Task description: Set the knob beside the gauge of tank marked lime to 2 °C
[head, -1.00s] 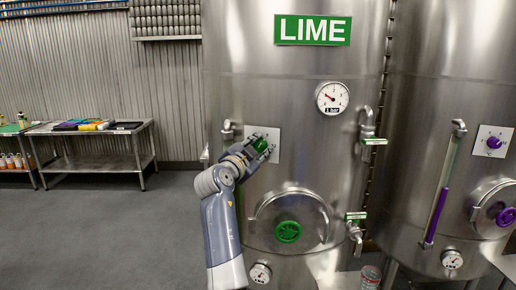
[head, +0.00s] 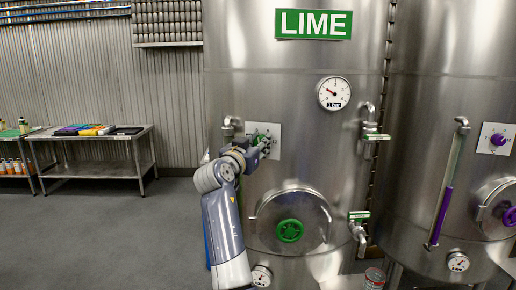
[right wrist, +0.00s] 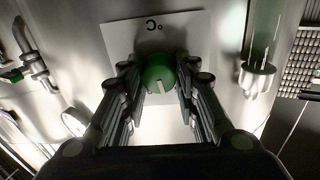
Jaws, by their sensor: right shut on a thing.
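The tank marked lime (head: 300,175) is a steel tank with a green LIME sign (head: 313,24) in the head view. The green knob (head: 259,139) sits on a white plate (head: 275,150) on the tank's front. In the right wrist view the knob (right wrist: 159,72) is between the fingers, with a white pointer mark; "°C" shows upside down on the plate. My right gripper (head: 264,146) is shut on the knob, which it partly hides. The scale numbers are not readable. A round gauge (head: 333,93) marked 1 bar is above right. My left gripper is not in view.
A round hatch with a green handwheel (head: 289,230) is below the plate. Green-tagged taps (head: 375,137) stick out on the right. A second tank (head: 455,100) with a purple knob (head: 498,140) stands to the right. A steel table (head: 95,140) stands far left.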

